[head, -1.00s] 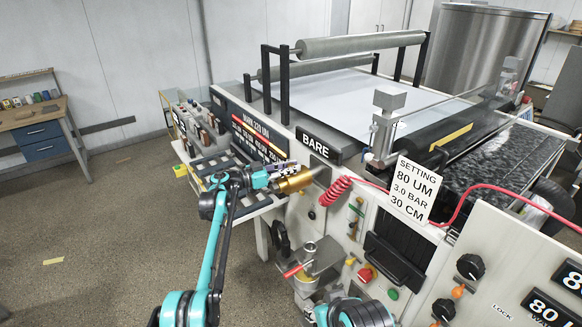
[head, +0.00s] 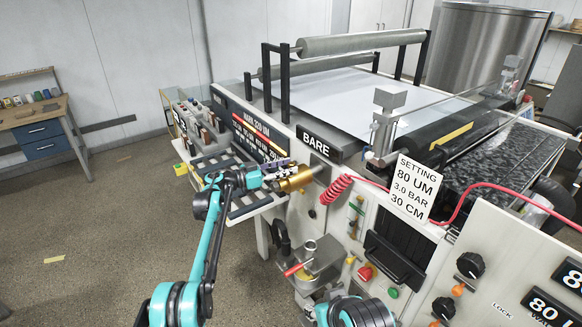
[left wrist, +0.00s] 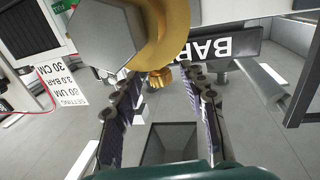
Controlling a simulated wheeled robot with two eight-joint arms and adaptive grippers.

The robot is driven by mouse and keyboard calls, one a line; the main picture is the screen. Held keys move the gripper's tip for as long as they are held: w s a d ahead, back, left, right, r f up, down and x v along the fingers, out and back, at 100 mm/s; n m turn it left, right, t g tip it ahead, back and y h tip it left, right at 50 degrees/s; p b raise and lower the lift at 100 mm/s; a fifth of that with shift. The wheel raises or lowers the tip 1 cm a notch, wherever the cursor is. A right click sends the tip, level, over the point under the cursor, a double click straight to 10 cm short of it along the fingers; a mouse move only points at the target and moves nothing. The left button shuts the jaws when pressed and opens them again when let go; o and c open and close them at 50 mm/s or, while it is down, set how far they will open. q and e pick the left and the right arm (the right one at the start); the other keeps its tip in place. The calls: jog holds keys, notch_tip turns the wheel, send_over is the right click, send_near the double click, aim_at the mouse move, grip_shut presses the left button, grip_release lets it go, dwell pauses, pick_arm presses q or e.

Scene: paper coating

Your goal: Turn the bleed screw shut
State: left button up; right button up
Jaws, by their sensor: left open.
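The bleed screw (left wrist: 160,77) is a small knurled brass knob under a large brass body with a grey hex end in the left wrist view. That brass body (head: 297,181) also shows in the head view, on the machine's near side below the BARE sign. My left gripper (left wrist: 160,104) is open, with one finger on each side of the screw's line and a gap to both. The screw lies slightly beyond the middle of the opening. In the head view the left gripper (head: 277,170) is beside the brass body and the screw cannot be made out. My right gripper is not in view.
A coiled red hose (head: 338,187) runs right from near the brass body. The setting sign (head: 413,188) hangs to its right. A slatted tray (head: 240,193) is behind my left wrist. A metal cup with a red handle (head: 297,268) is below.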

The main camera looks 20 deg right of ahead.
pick_arm(q)
jog(key=s+a, duration=0.1)
jog(key=a, duration=0.8)
jog(key=shift+s+a, duration=0.35)
jog(key=shift+s, duration=0.05)
